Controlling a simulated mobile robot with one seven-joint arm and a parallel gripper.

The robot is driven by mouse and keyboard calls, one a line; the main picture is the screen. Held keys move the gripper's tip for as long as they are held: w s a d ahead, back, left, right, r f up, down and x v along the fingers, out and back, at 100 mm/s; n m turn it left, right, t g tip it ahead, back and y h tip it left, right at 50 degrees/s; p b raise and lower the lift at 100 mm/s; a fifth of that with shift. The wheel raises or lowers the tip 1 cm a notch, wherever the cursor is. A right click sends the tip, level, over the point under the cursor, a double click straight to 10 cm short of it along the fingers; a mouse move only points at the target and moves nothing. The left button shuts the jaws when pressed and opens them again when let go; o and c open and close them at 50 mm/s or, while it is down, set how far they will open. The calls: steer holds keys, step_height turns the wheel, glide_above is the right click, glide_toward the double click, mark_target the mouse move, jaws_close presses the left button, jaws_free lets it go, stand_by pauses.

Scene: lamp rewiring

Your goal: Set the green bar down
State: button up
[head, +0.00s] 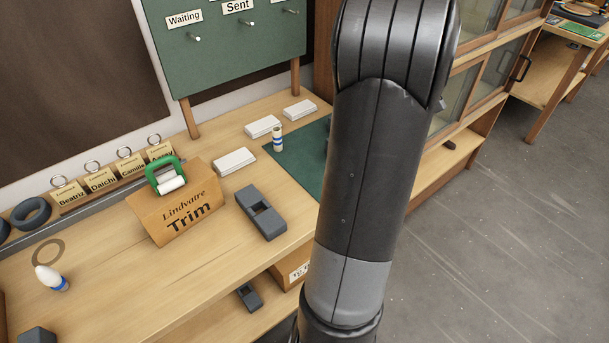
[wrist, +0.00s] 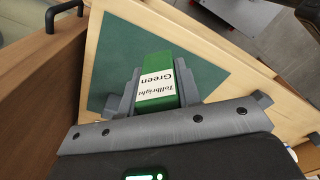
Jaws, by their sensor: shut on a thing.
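The green bar (wrist: 152,60) shows in the wrist view, with a white label reading "Tallbright Green". My gripper (wrist: 160,88) is shut on it, with a grey finger on each side. Behind the bar in the wrist view is a dark green mat (wrist: 207,76) on a wooden top. I cannot tell whether the bar touches the mat. In the head view my arm covers the gripper and the bar. Part of the mat (head: 294,170) shows there, left of my arm on the bench.
The bench (head: 110,285) holds a Trim box (head: 178,208) with a green-handled roller, a grey block (head: 262,213), white blocks (head: 234,161) and a small blue-banded cylinder (head: 277,139) by the mat. A green board (head: 225,45) stands behind. A black handle (wrist: 64,14) shows in the wrist view.

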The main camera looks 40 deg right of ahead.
steer(key=w+a+n, duration=0.3)
steer(key=a+n, duration=0.6)
steer(key=a, duration=0.4)
steer(key=shift+n, duration=0.3)
steer(key=w+a+f, duration=0.2)
steer(key=w, duration=0.1)
steer(key=w+a+f, duration=0.2)
steer(key=w, duration=0.1)
steer(key=w+a+f, duration=0.1)
steer(key=w+f, duration=0.1)
steer(key=w, duration=0.1)
steer(key=shift+w+a+f, duration=0.15)
steer(key=shift+w+a, duration=0.2)
steer(key=shift+a, duration=0.05)
steer(key=shift+w+a+f, duration=0.2)
steer(key=shift+w+f, duration=0.15)
steer(key=shift+f, duration=1.9)
steer(key=shift+f, duration=0.15)
steer(key=o, duration=1)
steer(key=shift+o, duration=0.2)
